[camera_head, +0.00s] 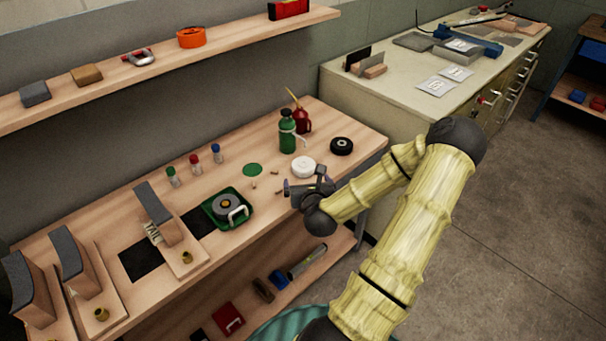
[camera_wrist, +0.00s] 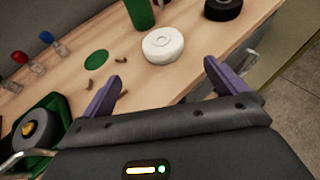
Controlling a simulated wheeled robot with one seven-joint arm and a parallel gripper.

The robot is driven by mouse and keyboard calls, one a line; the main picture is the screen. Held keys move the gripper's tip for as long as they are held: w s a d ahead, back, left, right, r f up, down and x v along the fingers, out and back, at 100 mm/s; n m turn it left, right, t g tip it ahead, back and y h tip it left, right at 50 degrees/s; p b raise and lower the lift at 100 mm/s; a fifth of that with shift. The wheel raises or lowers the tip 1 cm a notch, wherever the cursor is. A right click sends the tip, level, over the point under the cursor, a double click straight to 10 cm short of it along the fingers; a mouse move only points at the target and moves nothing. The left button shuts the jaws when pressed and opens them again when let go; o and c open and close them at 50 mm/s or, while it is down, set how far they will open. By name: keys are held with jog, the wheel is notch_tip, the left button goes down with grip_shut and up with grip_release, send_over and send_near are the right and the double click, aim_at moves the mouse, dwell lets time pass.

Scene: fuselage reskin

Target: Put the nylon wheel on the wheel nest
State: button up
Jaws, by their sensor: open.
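The nylon wheel, a white disc (camera_head: 303,167), lies flat on the wooden bench near the front right; it also shows in the wrist view (camera_wrist: 163,45). A flat green disc (camera_head: 253,170) lies to its left and shows in the wrist view (camera_wrist: 96,63). I cannot tell for sure whether this is the wheel nest. My gripper (camera_head: 308,186) is over the bench's front edge, just nearer than the white wheel and apart from it. In the wrist view its purple fingers (camera_wrist: 160,78) are spread and empty, with the white wheel beyond them.
A black wheel (camera_head: 341,146) lies right of the white one, and a green bottle (camera_head: 288,135) stands behind. A green tray (camera_head: 246,216) holding a grey wheel is at left. Small brown pieces lie around the green disc. A shelf (camera_head: 170,68) runs above the bench.

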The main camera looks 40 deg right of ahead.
aim_at(304, 166)
jog(key=shift+w+d+f+b, duration=0.2)
jog(key=shift+w+d+b, duration=0.05)
jog(key=shift+w+b, duration=0.2)
jog(key=x, duration=0.6)
jog(key=shift+w+d+f, duration=0.1)
jog(key=shift+w+d, duration=0.05)
jog(key=shift+w, duration=0.1)
jog(key=shift+d+p+x, duration=0.2)
jog(key=shift+p+x, duration=0.1)
jog(key=shift+x, duration=2.3)
jog(key=shift+c, duration=0.3)
jog(key=shift+s+r, duration=0.1)
jog(key=shift+r, duration=0.1)
jog(key=c, duration=1.2)
